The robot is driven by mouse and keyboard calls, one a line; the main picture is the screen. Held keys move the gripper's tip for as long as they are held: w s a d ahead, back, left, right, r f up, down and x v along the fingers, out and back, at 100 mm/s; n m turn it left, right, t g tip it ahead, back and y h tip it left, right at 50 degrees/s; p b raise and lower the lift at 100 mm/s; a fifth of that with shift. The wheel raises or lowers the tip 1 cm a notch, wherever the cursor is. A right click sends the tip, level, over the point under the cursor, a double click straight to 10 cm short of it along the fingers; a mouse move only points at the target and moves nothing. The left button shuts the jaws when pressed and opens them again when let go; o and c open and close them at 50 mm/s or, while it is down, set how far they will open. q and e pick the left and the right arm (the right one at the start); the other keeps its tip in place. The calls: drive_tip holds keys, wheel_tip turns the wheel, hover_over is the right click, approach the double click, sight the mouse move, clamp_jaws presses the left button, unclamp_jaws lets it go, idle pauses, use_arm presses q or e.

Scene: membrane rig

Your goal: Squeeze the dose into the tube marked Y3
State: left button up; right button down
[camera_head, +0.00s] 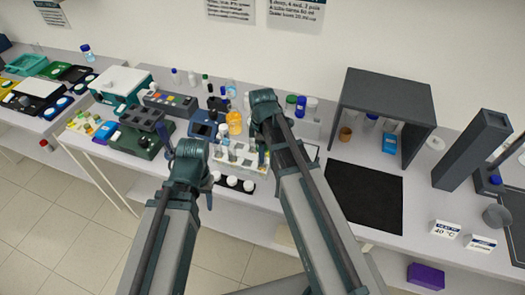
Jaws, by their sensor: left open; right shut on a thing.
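A pale tube rack (238,160) stands on the bench in the middle, holding several small tubes and vials. The mark Y3 cannot be read on any of them at this size. My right gripper (262,150) points down at the rack's right side. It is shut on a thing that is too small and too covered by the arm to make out. My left gripper (190,150) is open and empty just left of the rack, over the front part of the bench. My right forearm hides the area right of the rack.
White-capped pots (232,181) stand on a dark strip before the rack. An orange container (235,122) and bottles are behind. A dark hood (387,100), black mat (364,195) and 40 °C sign (445,229) are to the right. A dark block (140,140) is left.

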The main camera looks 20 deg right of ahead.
drive_tip(key=shift+c, duration=1.1)
unclamp_jaws()
drive_tip(key=shift+r, duration=0.1)
wheel_tip(320, 180, up, 14)
drive_tip(key=p, duration=1.3)
drive_tip(key=shift+f+p, duration=0.2)
drive_tip(key=shift+p, duration=0.2)
